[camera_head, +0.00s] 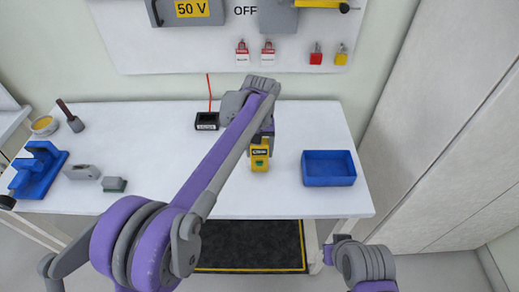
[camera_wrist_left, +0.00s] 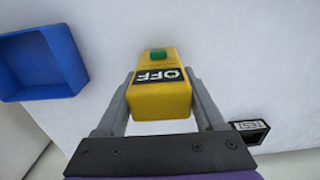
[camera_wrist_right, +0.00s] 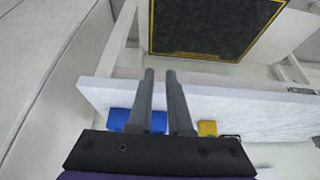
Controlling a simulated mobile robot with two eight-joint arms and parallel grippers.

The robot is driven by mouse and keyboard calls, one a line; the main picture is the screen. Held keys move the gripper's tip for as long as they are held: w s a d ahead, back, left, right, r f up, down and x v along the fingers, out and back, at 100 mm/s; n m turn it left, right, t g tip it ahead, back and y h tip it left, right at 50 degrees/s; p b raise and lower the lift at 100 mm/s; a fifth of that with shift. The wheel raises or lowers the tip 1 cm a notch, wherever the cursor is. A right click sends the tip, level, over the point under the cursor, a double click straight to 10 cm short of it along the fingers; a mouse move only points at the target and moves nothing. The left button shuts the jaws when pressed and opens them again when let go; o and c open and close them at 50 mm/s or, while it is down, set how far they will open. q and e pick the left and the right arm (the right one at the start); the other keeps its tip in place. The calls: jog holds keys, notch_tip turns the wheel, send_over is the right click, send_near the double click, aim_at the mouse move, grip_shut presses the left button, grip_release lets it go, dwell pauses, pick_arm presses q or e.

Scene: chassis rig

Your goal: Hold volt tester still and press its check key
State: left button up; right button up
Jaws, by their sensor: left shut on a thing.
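The volt tester (camera_head: 259,157) is a yellow block with a green key (camera_head: 259,163) and a dark label. In the left wrist view the tester (camera_wrist_left: 160,103) shows its green key (camera_wrist_left: 158,55) and a label reading OFF. My left gripper (camera_head: 262,143) is shut on the tester, one finger along each side, over the white table. My right gripper (camera_wrist_right: 161,75) is empty, its two fingers a little apart, off the table's front edge; in the head view only part of its arm shows at the lower right. The tester (camera_wrist_right: 207,128) also shows in the right wrist view.
A blue tray (camera_head: 328,180) lies on the table (camera_head: 290,203) right of the tester. A small black box (camera_head: 207,126) with a red wire stands behind left. A blue fixture (camera_head: 38,170) and grey blocks (camera_head: 82,172) sit at the left. A dark mat (camera_head: 250,250) lies on the floor.

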aim_at(260, 164)
grip_shut()
dwell(1.3)
jog(key=w+a+n+t+y, duration=0.1)
jog(key=w+a+y, duration=0.1)
jog(key=w+a, duration=0.2)
jog(key=w+a+n+t+y, duration=0.1)
jog(key=w+a+n+y, duration=0.1)
jog(key=a, duration=0.4)
jog(key=w+a+r+n+t+y, duration=0.1)
jog(key=w+a+t+y, duration=0.1)
jog(key=w+a, duration=0.3)
jog(key=shift+w+a+n+y, duration=0.35)
jog(key=shift+a+y, duration=0.15)
jog(key=shift+y, duration=0.1)
jog(key=shift+w+a+r+t, duration=0.1)
jog(key=shift+w+a+t, duration=0.25)
jog(key=shift+a, duration=0.15)
jog(key=shift+w, duration=4.4)
jog(key=shift+w, duration=0.15)
jog(key=shift+w, duration=0.35)
